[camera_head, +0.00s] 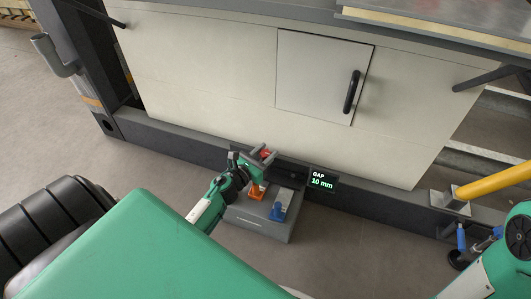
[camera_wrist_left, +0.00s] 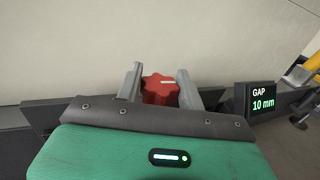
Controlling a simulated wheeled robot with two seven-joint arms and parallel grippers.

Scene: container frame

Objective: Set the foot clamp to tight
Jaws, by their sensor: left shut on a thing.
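The foot clamp has a red lobed knob (camera_wrist_left: 160,90) with a pale mark on its top, seen in the left wrist view. In the head view the knob (camera_head: 266,154) is partly hidden by my gripper. My left gripper (camera_wrist_left: 158,84) has its two grey fingers on either side of the knob and is shut on it. It also shows in the head view (camera_head: 262,157), low at the frame's bottom rail. A small black display (camera_head: 322,181) right of the knob reads "GAP 10 mm". My right gripper is not clearly in view; part of my right arm shows at the lower right.
A grey block (camera_head: 262,226) with an orange piece (camera_head: 257,192) and a blue piece (camera_head: 278,211) sits on the floor below the gripper. A pale panel with a door and black handle (camera_head: 352,91) rises behind. A yellow bar (camera_head: 494,183) stands at the right.

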